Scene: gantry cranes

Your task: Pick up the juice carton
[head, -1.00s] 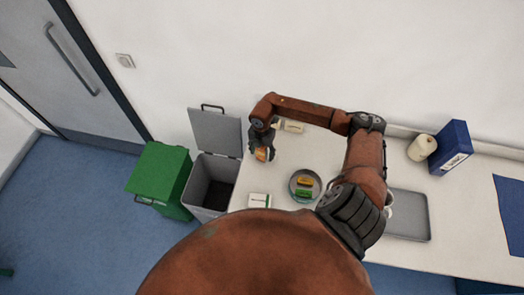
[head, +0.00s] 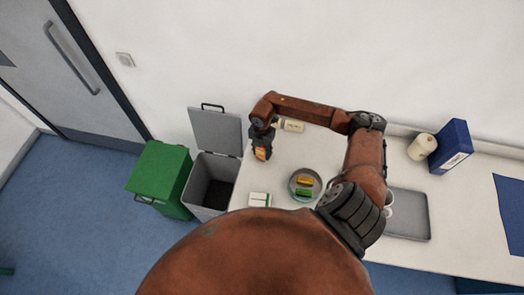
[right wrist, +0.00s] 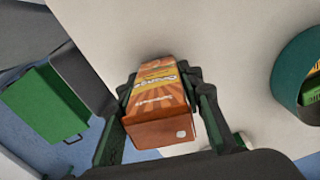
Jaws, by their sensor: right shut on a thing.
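The juice carton (right wrist: 158,92) is orange with a yellow band and pale lettering, seen end-on in the right wrist view between the two fingers. In the head view the carton (head: 262,154) is a small orange block near the left end of the table. My right gripper (head: 260,147) is shut on it, with one finger on each side; it also shows in the right wrist view (right wrist: 163,125). Whether the carton touches the table cannot be told. My left gripper is not in view.
A grey bin (head: 208,205) with raised lid and a green bin (head: 160,175) stand left of the table (head: 285,165). A bowl (head: 292,187) with yellow and green items, a white-green box (head: 259,200), a cream box (head: 293,126) and a grey tray (head: 410,227) are on it.

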